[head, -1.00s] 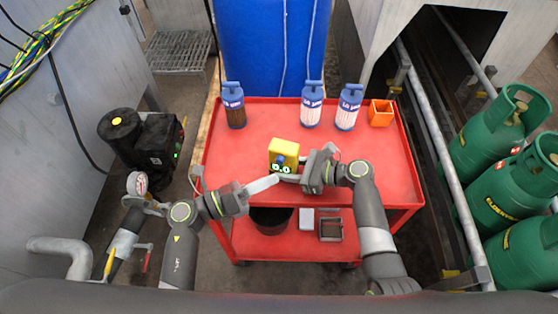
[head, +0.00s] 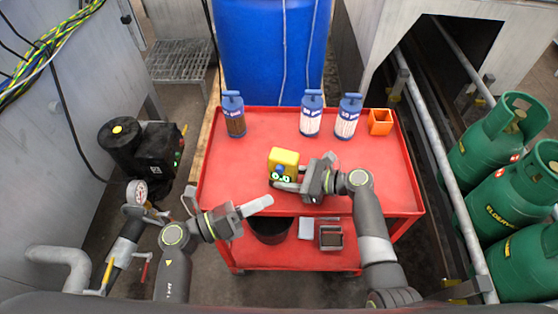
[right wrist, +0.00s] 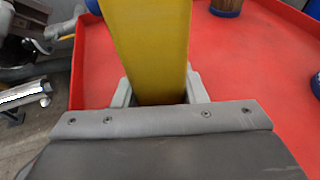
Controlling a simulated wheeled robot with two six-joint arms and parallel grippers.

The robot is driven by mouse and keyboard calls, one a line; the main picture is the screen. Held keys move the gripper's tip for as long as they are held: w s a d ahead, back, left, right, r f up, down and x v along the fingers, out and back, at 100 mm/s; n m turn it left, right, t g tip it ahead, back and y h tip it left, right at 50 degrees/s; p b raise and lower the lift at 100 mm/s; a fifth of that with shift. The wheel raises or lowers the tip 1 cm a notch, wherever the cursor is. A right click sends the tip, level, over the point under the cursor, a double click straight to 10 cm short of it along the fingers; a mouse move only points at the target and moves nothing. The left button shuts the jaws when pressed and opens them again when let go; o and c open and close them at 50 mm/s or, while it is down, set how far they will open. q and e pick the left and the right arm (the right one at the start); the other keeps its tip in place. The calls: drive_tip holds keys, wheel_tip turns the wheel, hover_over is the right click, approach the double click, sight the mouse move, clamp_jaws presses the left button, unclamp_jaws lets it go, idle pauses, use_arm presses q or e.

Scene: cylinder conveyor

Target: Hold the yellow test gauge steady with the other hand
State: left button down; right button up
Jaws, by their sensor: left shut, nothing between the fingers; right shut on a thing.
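The yellow test gauge (head: 285,158) stands upright over the red cart top, with a dark round part and lit greenish marks low on its face. My right gripper (head: 288,184) is shut on its lower part. In the right wrist view the yellow body (right wrist: 150,45) rises between the two grey fingers, which hide its lower end. I cannot tell whether it touches the cart top. My left gripper (head: 262,204) is shut and empty, apart from the gauge, below it in the picture near the cart's front edge.
The red cart (head: 215,165) carries three blue-capped cylinders, one brown-filled (head: 233,114) and two pale (head: 311,114), (head: 347,117), and an orange open box (head: 380,121) along the back. A pressure gauge on pipework (head: 137,192) stands left. Green gas bottles (head: 513,204) stand right.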

drive_tip(key=o, duration=1.2)
drive_tip(key=shift+c, duration=0.2)
